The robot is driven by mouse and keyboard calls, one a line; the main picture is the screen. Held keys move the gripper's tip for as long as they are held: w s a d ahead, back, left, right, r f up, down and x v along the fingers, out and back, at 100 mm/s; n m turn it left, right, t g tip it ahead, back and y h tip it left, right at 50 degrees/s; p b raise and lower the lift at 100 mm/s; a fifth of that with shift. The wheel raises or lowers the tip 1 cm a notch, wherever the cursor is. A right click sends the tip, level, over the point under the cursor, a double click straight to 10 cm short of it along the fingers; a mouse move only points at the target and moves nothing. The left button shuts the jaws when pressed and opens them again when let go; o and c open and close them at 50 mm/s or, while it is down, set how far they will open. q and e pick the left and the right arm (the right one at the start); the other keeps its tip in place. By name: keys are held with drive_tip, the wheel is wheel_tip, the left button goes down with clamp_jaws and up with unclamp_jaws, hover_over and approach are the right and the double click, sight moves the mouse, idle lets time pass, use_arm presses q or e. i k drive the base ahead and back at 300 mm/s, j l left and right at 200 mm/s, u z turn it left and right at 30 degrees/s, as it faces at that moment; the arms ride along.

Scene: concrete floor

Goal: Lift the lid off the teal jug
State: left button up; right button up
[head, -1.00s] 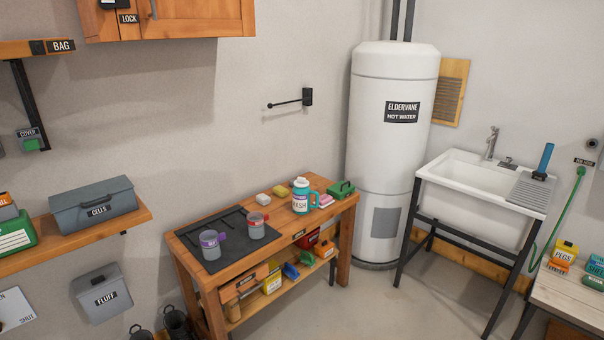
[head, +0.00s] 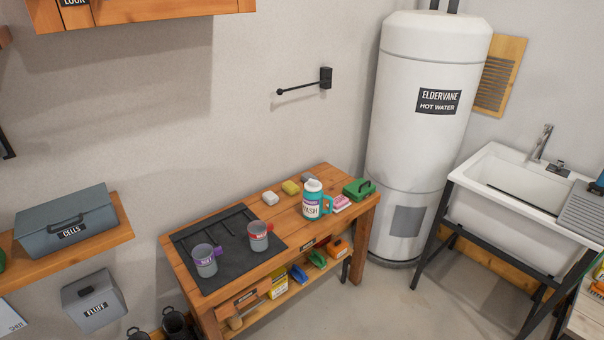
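The teal jug (head: 311,203) stands upright on the wooden bench, right of its middle. It has a white label reading "WASH" and a teal handle on its right side. A pale grey-white lid (head: 313,185) sits on its top. Neither of my grippers shows in the head view.
The wooden bench (head: 345,195) also holds a dark mat (head: 229,270) with two grey cups, several small blocks, pink-and-white items and a green box (head: 359,189) close to the jug. A water heater (head: 423,150) stands behind right. Open floor (head: 390,300) lies in front.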

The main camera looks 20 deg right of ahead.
sight(312, 185)
drive_tip(key=i+l+u, duration=0.2)
drive_tip(key=i+l, duration=0.25)
drive_tip(key=i+l+u, duration=0.15)
drive_tip(key=i+l, duration=0.25)
drive_tip(key=i+l+u, duration=0.2)
drive_tip(key=i+l, duration=0.2)
drive_tip(key=l, duration=0.3)
